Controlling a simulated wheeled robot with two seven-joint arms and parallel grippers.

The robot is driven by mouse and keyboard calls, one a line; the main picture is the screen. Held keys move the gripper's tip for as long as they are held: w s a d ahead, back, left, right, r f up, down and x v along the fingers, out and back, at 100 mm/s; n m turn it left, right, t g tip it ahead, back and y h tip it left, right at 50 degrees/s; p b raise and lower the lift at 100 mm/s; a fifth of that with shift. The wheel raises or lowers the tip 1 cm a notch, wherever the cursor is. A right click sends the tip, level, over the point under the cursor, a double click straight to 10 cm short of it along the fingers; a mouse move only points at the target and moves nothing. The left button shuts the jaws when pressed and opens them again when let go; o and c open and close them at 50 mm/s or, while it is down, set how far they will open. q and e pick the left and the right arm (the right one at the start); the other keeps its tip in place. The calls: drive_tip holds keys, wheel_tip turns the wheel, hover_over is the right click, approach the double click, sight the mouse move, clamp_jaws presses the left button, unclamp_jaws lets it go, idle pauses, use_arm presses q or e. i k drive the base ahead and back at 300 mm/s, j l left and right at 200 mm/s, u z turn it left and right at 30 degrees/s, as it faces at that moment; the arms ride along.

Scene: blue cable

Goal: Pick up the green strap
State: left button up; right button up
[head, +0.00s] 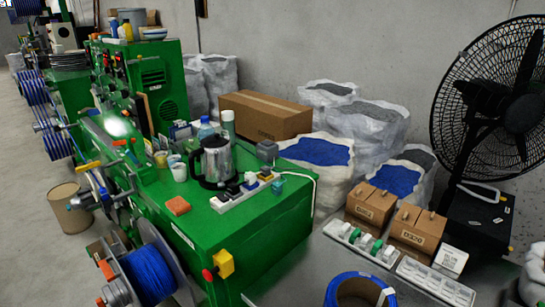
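A white rack (334,234) stands on the grey surface at the lower right, in front of the cardboard boxes. Small green pieces (366,241) sit in it among white ones; one of them may be the green strap, but they are too small to tell. A teal-green item (277,187) lies at the end of the power strip on the green machine top. Neither of my grippers shows in the head view.
A fan (490,95) stands at the right. Cardboard boxes (371,207), a white card (452,259) and a second white rack (436,281) are near the green pieces. A blue cable coil (345,283) lies in front. The green machine (262,237) fills the middle.

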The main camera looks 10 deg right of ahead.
sight(357, 233)
drive_tip(key=i+j+z, duration=0.3)
drive_tip(key=i+j, duration=0.65)
drive_tip(key=i, duration=0.15)
